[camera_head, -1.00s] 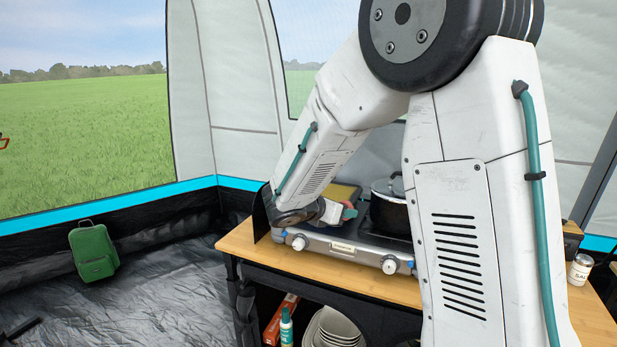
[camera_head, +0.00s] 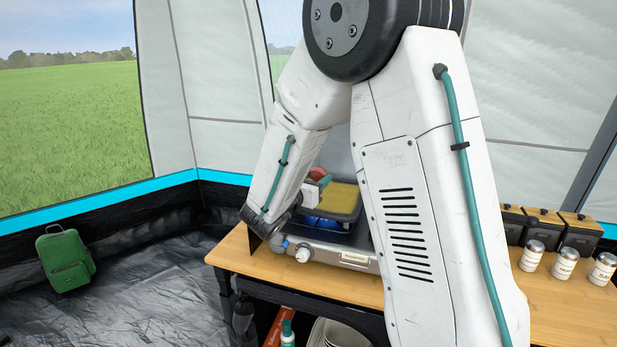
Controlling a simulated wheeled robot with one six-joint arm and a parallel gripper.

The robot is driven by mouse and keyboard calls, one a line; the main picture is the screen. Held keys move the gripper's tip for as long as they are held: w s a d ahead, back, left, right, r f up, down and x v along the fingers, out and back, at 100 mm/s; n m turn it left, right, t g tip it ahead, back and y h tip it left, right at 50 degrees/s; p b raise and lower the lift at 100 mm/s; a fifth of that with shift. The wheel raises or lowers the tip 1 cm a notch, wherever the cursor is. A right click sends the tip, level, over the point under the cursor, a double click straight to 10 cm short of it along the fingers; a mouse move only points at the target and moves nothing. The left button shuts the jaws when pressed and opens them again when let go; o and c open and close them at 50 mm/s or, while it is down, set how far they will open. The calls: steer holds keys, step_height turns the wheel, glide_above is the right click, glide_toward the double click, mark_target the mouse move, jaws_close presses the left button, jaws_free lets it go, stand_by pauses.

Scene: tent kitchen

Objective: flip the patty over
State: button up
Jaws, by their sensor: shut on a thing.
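My gripper (camera_head: 318,178) is small in view at the left of the stove (camera_head: 330,256), partly hidden by my own arm. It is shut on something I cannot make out. A reddish patch shows at the gripper; I cannot tell whether it is part of the gripper or the held thing. A dark square pan (camera_head: 357,212) with a yellow inner surface stands on the left burner, just right of the gripper. A blue glow shows under it. I cannot make out the patty.
The wooden table (camera_head: 560,305) carries several labelled jars (camera_head: 531,256) and dark canisters (camera_head: 545,226) at the right. My arm hides the stove's right side.

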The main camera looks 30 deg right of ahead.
steer(key=shift+w+d+f, duration=0.25)
steer(key=shift+d+f, duration=0.2)
steer(key=shift+f, duration=0.1)
steer(key=shift+w+d+f, duration=0.25)
steer(key=shift+d+f, duration=0.15)
steer(key=shift+f, duration=0.15)
steer(key=shift+s+a+f, duration=0.1)
steer(key=shift+s+f, duration=0.05)
steer(key=shift+f, duration=0.4)
steer(key=shift+s+a+f, duration=0.1)
steer(key=shift+s+f, duration=0.05)
steer(key=shift+f, duration=0.35)
steer(key=shift+d+f, duration=0.15)
steer(key=shift+f, duration=0.15)
steer(key=shift+c, duration=0.4)
steer(key=o, duration=1.1)
steer(key=shift+d, duration=0.1)
steer(key=s+a, duration=0.1)
steer(key=a, duration=0.1)
steer(key=a+r, duration=0.1)
steer(key=a, duration=0.1)
steer(key=s+a+r, duration=0.1)
steer(key=a, duration=0.1)
steer(key=shift+s+a+r, duration=0.15)
steer(key=shift+s+a, duration=0.05)
steer(key=shift+s, duration=0.15)
